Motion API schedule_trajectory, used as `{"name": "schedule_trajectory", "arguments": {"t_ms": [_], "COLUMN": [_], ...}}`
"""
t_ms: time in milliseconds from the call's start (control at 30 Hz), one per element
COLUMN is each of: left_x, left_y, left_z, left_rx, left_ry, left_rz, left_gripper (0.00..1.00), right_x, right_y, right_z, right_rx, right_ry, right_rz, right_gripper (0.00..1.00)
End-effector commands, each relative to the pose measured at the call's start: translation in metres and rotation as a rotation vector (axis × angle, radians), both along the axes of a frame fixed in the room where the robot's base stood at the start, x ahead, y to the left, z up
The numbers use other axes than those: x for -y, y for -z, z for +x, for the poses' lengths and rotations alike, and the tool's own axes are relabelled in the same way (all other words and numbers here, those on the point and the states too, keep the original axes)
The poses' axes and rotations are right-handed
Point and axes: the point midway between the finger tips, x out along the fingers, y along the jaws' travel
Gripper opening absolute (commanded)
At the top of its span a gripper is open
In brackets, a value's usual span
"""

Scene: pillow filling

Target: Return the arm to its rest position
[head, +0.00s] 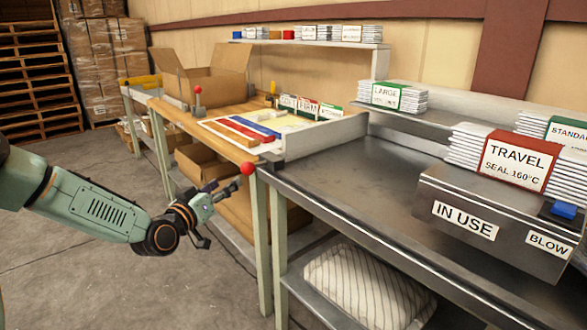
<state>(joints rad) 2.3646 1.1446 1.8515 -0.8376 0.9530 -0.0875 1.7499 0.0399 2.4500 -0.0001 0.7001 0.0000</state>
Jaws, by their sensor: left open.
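My left arm comes in from the left edge, pale green with black and orange joints. My left gripper (214,198) is open and empty. My right gripper does not show.
A metal table (350,165) holds stacked packs marked TRAVEL (514,163) and an IN USE box (465,217). A striped pillow (365,288) lies below. Floor at left is clear.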

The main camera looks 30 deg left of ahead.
Motion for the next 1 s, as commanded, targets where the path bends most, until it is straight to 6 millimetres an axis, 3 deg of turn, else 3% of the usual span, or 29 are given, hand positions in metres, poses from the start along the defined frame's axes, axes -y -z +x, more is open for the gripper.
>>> {"name": "schedule_trajectory", "arguments": {"t_ms": [167, 300, 367, 567, 667, 767, 867, 1000], "left_x": [0.000, 0.004, 0.017, 0.081, 0.116, 0.152, 0.186, 0.220], "left_y": [0.002, 0.018, 0.027, 0.075, 0.105, 0.139, 0.174, 0.213], "left_z": [0.000, -0.005, -0.007, -0.027, -0.048, -0.081, -0.126, -0.201], "left_rx": [-0.008, -0.068, -0.116, -0.352, -0.492, -0.659, -0.839, -1.083], "left_ry": [0.000, -0.024, -0.023, 0.022, 0.046, 0.072, 0.093, 0.116], "left_rz": [-0.009, -0.088, -0.136, -0.220, -0.236, -0.236, -0.216, -0.159], "left_gripper": [0.60, 0.60, 0.60, 0.60, 0.60, 0.60, 0.60, 0.60], "right_x": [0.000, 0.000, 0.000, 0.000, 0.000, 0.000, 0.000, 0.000], "right_y": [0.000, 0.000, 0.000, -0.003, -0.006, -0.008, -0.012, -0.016], "right_z": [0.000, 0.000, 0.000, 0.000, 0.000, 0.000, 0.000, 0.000], "right_rx": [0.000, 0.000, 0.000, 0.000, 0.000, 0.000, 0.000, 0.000], "right_ry": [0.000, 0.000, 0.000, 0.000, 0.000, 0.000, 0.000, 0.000], "right_rz": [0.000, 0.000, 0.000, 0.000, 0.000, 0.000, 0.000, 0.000], "right_gripper": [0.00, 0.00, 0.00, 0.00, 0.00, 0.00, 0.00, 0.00]}}
